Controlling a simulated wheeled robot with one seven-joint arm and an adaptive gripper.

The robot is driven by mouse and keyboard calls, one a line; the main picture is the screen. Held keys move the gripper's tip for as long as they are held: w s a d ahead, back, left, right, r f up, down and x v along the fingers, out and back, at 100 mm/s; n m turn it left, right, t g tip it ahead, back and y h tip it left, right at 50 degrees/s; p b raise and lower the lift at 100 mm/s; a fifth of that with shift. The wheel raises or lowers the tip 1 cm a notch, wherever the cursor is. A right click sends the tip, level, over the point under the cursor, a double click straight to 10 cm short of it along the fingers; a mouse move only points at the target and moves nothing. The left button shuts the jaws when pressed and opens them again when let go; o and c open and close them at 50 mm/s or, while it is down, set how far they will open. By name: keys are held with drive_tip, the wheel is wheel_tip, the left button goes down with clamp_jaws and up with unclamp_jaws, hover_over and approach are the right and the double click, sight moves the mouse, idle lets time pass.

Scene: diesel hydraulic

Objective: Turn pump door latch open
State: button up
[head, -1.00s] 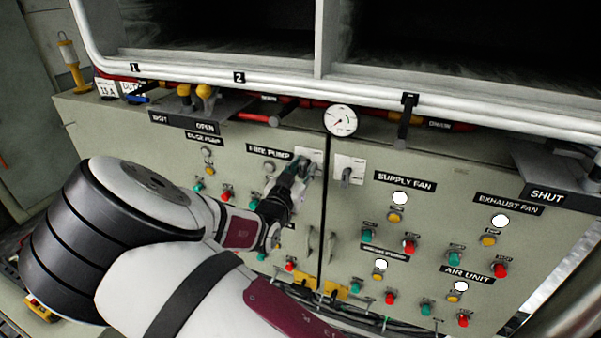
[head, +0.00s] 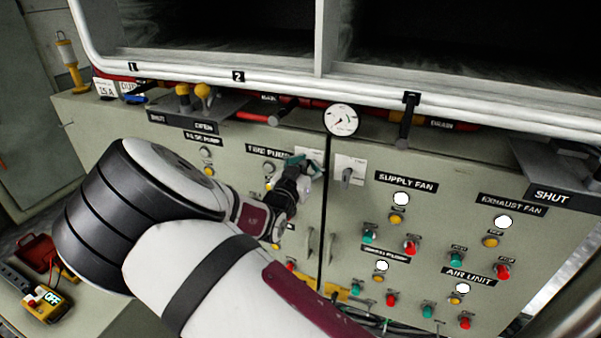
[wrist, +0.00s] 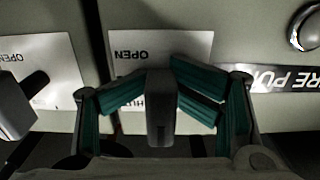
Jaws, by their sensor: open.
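The pump door latch is a dark grey lever (wrist: 161,108) that stands out from a white plate (wrist: 185,45) marked OPEN and partly SHUT, upside down in the wrist view. In the head view this plate (head: 316,156) is at the edge of the left door, beside the FIRE PUMP label, and my gripper hides most of the latch. My gripper (head: 303,166) is open at the latch. In the wrist view its green-padded fingers (wrist: 160,90) lie on both sides of the lever. I cannot tell whether either pad touches it.
A similar latch (head: 347,175) on the right door is close to my gripper; it shows in the wrist view too (wrist: 14,105). Buttons and lamps cover both doors. A round gauge (head: 341,120) and pipe handles (head: 283,111) are above. A door handle (head: 329,247) is below.

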sight(302, 170)
drive_tip(key=shift+p+v, duration=0.85)
drive_tip(key=shift+v, duration=0.85)
drive_tip(key=shift+c, duration=0.5)
clamp_jaws()
drive_tip(key=shift+o, duration=1.1)
unclamp_jaws()
